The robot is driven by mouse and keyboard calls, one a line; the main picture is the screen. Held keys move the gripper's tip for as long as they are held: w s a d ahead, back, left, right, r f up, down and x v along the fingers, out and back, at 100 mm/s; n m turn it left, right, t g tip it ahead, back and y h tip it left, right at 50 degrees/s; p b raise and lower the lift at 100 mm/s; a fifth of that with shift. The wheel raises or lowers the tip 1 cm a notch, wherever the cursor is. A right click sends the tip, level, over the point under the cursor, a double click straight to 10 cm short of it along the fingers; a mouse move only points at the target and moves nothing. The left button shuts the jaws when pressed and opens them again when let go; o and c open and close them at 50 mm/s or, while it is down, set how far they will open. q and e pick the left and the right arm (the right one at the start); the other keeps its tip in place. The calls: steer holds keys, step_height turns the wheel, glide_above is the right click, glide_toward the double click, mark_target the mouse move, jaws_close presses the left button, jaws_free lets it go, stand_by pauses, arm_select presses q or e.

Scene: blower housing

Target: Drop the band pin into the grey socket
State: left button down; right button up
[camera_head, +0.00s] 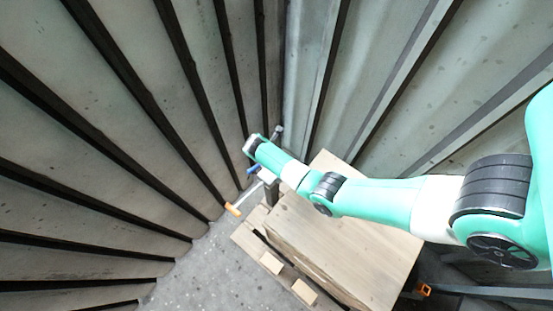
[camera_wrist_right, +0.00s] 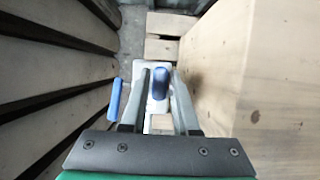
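My right arm comes in from the right in the head view, and its gripper end (camera_head: 264,176) is small and partly hidden by the arm. In the right wrist view the two fingers of my right gripper (camera_wrist_right: 162,80) stand apart, with a dark blue rounded piece (camera_wrist_right: 161,84) between their tips. I cannot tell whether they grip it. A lighter blue bar (camera_wrist_right: 115,98) is just left of the fingers. A pale rod with an orange end (camera_head: 233,209) shows in the head view. I cannot make out which piece is the band pin. No grey socket is clearly recognisable. My left gripper is out of view.
A large wooden block (camera_head: 345,245) stands under and right of the arm; it fills the right of the wrist view (camera_wrist_right: 275,70). Ribbed walls (camera_head: 130,130) close in on the left and behind. Wooden slats (camera_head: 271,263) and bare grey floor (camera_head: 205,275) lie in front.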

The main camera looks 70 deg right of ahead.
steer(key=o, duration=0.4)
steer(key=p+v, duration=0.6)
steer(key=v, duration=0.5)
steer(key=shift+a+r, duration=0.15)
steer(key=shift+r, duration=0.15)
